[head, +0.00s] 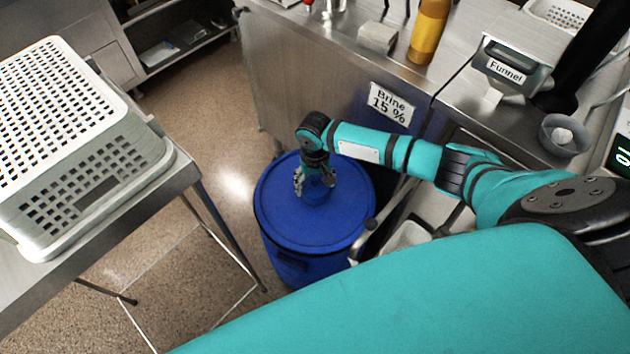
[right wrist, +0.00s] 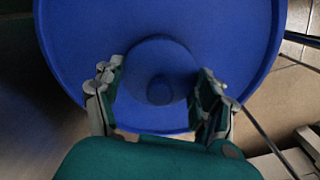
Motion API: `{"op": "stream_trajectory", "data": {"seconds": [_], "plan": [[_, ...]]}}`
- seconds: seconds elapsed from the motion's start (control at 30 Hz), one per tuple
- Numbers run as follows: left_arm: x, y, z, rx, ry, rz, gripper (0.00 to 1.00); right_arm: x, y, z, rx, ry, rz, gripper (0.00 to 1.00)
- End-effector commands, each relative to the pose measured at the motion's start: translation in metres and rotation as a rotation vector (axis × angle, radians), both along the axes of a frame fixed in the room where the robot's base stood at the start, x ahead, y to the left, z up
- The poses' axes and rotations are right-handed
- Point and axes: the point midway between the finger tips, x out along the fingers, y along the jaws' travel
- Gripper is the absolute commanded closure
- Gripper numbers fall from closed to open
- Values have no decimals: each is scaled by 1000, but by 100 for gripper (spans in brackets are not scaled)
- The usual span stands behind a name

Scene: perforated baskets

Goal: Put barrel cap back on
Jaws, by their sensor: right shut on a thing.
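A blue barrel (head: 290,262) stands on the floor between the left table and the steel counter. Its flat round top (head: 320,225) faces up. My right gripper (head: 315,188) points down over the middle of the top. It is shut on a small round blue cap (head: 318,192). In the right wrist view the cap (right wrist: 158,72) shows between the two fingers (right wrist: 160,90), over the blue top (right wrist: 240,30). I cannot tell whether the cap rests on the barrel or hangs just above it. Any opening under the cap is hidden. My left gripper is not in view.
A white perforated basket (head: 60,195) stands on the steel table (head: 185,178) at left. The counter behind carries a "Brine 15 %" sign (head: 391,104), a yellow-orange bottle (head: 428,32) and a "Funnel" holder (head: 508,72). The floor (head: 200,110) left of the barrel is clear.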

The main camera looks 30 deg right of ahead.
Motion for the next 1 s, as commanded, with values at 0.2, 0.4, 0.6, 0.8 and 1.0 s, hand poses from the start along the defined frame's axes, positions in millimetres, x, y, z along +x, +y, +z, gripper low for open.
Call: {"op": "stream_trajectory", "data": {"seconds": [0.2,0.4,0.6,0.8,1.0], "plan": [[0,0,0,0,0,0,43,0,0,0,0,0,0,20],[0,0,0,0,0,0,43,0,0,0,0,0,0,1],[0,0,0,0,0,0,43,0,0,0,0,0,0,0],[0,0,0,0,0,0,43,0,0,0,0,0,0,0],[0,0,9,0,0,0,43,0,0,8,0,0,-1,0]]}}
